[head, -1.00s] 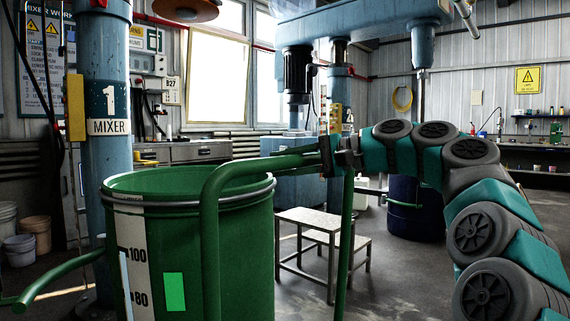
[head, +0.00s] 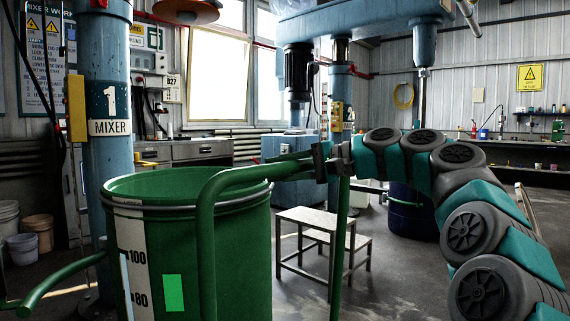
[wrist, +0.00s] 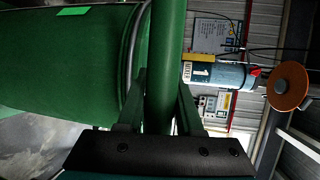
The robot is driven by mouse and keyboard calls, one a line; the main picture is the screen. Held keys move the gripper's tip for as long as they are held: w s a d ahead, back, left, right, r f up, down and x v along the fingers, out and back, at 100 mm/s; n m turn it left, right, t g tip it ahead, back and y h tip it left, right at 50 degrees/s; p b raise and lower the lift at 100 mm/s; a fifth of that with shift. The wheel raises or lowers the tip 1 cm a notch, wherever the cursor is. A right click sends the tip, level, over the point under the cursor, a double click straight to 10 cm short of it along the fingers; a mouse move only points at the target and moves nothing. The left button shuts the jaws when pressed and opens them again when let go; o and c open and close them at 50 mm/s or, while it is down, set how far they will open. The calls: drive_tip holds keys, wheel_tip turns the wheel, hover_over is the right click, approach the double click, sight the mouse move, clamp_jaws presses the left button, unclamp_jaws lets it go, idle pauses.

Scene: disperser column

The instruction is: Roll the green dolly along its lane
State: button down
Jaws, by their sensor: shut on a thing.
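The green dolly shows as a tall tube handle (head: 208,230) at the front of a large green drum (head: 240,235) in the head view. The drum bears a white scale strip and a bright green label. The dolly's base and wheels are below the picture. My gripper (head: 318,158) is shut on the top bar of the handle, near its right end. In the wrist view the green bar (wrist: 166,45) runs between my two fingers (wrist: 160,95), with the drum (wrist: 70,60) to the left. The lane is not clearly visible.
A blue column (head: 107,165) marked 1 MIXER stands behind the drum. A dark blue drum (head: 412,215) is behind my arm. Buckets (head: 22,247) stand at the far left.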

sight(302, 166)
drive_tip(key=c, duration=0.6)
unclamp_jaws()
drive_tip(key=shift+s, duration=0.15)
drive_tip(key=p+v, duration=0.1)
drive_tip(key=v, duration=0.6)
drive_tip(key=shift+d+r, duration=0.1)
drive_tip(key=shift+d, duration=0.25)
drive_tip(key=shift+s+d, duration=0.1)
